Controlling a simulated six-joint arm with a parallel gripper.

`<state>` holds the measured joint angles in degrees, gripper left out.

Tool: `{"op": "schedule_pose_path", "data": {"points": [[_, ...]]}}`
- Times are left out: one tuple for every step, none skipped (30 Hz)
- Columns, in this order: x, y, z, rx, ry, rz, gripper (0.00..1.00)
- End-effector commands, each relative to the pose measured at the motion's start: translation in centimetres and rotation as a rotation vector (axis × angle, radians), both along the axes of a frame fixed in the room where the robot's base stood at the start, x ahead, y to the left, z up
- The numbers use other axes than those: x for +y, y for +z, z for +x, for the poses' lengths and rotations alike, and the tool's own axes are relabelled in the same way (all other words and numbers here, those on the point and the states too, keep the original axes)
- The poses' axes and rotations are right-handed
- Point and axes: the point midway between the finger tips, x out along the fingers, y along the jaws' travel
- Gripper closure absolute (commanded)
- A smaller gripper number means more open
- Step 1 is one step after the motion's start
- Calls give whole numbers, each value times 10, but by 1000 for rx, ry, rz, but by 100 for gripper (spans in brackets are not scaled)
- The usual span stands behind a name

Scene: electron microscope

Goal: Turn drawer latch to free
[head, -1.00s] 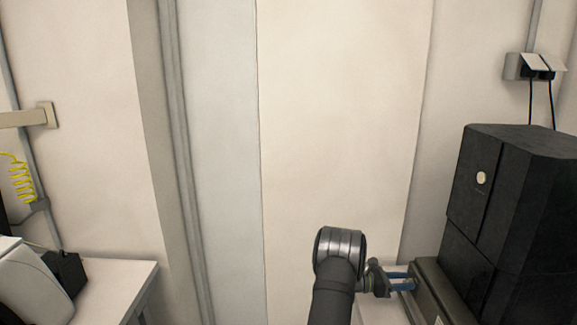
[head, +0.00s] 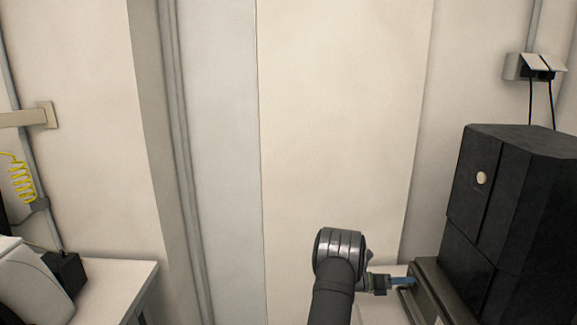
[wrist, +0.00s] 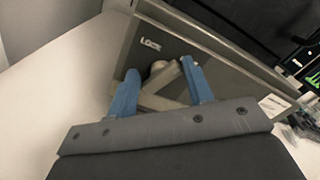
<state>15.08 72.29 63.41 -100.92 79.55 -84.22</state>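The drawer latch (wrist: 167,76) is a pale metal knob and bar on the grey-olive drawer front (wrist: 185,45). It lies between the two blue fingers of my gripper (wrist: 160,66) in the wrist view. The fingers are apart, astride it; the right finger is close to the bar, and I cannot tell whether it touches. A gap shows beside the left finger. The word LOCK (wrist: 151,44) is printed above the knob. In the head view my gripper (head: 405,281) reaches right to the drawer box (head: 437,296); the latch is hidden there.
A black cabinet (head: 515,210) stands on the right, behind the drawer box. A wall socket with black cables (head: 530,68) is at the upper right. A white bench (head: 112,283) with a dark box (head: 65,270) is at the left. The pale wall ahead is clear.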

Motion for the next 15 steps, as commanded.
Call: {"op": "schedule_pose_path", "data": {"points": [[0, 0, 0, 1, 1, 1, 54], [0, 0, 0, 1, 1, 1, 54], [0, 0, 0, 0, 1, 1, 54], [0, 0, 0, 0, 1, 1, 54], [0, 0, 0, 0, 1, 1, 54], [0, 0, 0, 0, 1, 1, 59], [0, 0, 0, 0, 1, 1, 64], [0, 0, 0, 0, 1, 1, 64], [0, -1, 0, 0, 1, 1, 64], [0, -1, 0, 0, 2, 1, 64], [0, -1, 0, 0, 2, 1, 64], [1, -1, 0, -1, 2, 2, 64], [1, -1, 0, -4, 2, 3, 64], [2, 0, 0, -10, 4, 6, 64], [5, 1, 1, -24, 6, 11, 64]]}}
